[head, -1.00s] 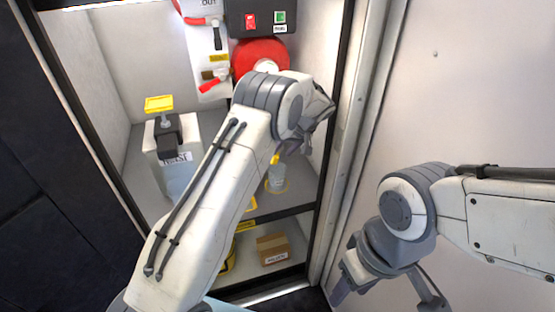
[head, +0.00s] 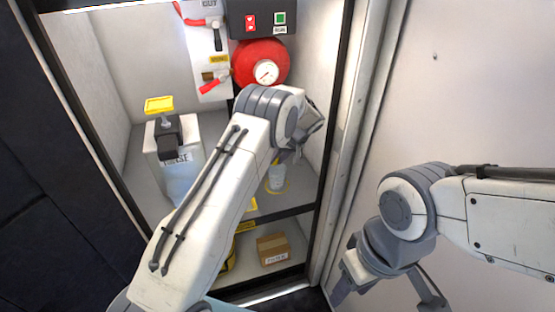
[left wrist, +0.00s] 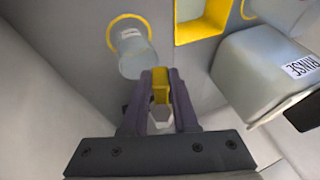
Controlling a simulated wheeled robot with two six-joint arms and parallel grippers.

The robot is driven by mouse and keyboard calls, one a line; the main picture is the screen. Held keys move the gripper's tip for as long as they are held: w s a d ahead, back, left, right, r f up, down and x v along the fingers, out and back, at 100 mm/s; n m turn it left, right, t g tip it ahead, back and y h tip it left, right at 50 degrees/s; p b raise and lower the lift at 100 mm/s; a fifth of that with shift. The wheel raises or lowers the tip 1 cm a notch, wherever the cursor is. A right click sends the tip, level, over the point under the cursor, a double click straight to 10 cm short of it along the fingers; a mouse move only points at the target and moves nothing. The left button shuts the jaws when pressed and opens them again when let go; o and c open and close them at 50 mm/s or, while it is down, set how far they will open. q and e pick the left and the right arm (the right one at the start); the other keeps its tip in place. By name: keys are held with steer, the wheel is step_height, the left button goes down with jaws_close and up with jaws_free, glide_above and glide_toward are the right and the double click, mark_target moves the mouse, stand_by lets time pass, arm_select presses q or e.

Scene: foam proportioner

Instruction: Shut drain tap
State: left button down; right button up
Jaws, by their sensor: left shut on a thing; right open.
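My left gripper (left wrist: 160,100) is shut on a small yellow piece (left wrist: 160,82) with a pale hexagonal part below it. This looks like the drain tap's handle; its angle is hard to judge. In the head view my left gripper (head: 288,152) is inside the cabinet at the right, mostly behind my own arm, and the tap is hidden there. A clear cup (head: 276,178) stands on a yellow ring below it, also in the left wrist view (left wrist: 137,55). My right gripper (head: 388,294) is open and empty, outside the cabinet.
A RINSE container (head: 178,175) with a yellow-topped clamp stands at the left of the shelf; it also shows in the left wrist view (left wrist: 262,75). A red round unit with a gauge (head: 265,72) is on the back wall. A cardboard box (head: 273,248) sits below. The cabinet's right wall is close.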

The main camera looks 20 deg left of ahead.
arm_select(q)
steer(key=shift+f+y, duration=0.15)
steer(key=shift+y, duration=0.15)
steer(key=shift+s+a+r+g+y+b, duration=0.1)
steer(key=shift+r+g+y+b, duration=0.1)
steer(key=shift+g+y+b, duration=0.1)
steer(key=c, duration=0.7)
jaws_free()
